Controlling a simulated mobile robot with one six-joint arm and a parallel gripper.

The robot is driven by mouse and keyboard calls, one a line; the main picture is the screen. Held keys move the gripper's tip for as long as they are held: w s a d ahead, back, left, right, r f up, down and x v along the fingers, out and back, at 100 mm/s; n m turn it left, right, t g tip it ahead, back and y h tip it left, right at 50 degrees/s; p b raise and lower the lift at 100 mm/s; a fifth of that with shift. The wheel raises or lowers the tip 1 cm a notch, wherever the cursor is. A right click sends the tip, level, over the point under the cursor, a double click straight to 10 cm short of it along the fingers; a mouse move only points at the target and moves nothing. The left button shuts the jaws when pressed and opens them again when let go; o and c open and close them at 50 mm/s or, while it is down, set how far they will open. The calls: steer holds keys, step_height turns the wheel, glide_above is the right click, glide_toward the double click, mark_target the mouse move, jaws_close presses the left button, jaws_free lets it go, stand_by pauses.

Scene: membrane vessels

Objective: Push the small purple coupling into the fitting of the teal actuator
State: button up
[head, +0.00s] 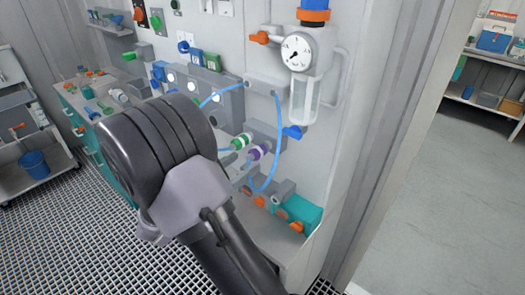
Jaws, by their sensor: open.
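The small purple coupling (259,152) sits at the lower middle of the grey panel, lying at a slant, with pale parts at its ends. A teal block (310,213), which looks like the teal actuator, is mounted lower right of it on the panel's base. Grey and orange fittings stand at its front; I cannot tell which is its fitting. The coupling is apart from the teal block. My dark arm covers the left middle of the view, left of the coupling. My gripper is not visible.
A green coupling (241,141) sits just left of the purple one. A thin blue hose (277,140) loops down beside them. A gauge (296,52) with a clear bowl hangs above. Grey blocks project from the panel. A teal bench (72,103) and cart (30,135) stand left.

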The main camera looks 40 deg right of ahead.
mark_target(248, 159)
steer(key=shift+w+d, duration=0.15)
steer(key=shift+d, duration=1.45)
steer(key=shift+w+d, duration=0.1)
steer(key=shift+d, duration=1.45)
steer(key=shift+p, duration=0.35)
jaws_close()
steer(key=shift+a, duration=0.1)
steer(key=shift+s+a+p, duration=0.2)
steer(key=shift+a+p, duration=0.5)
steer(key=shift+a, duration=2.2)
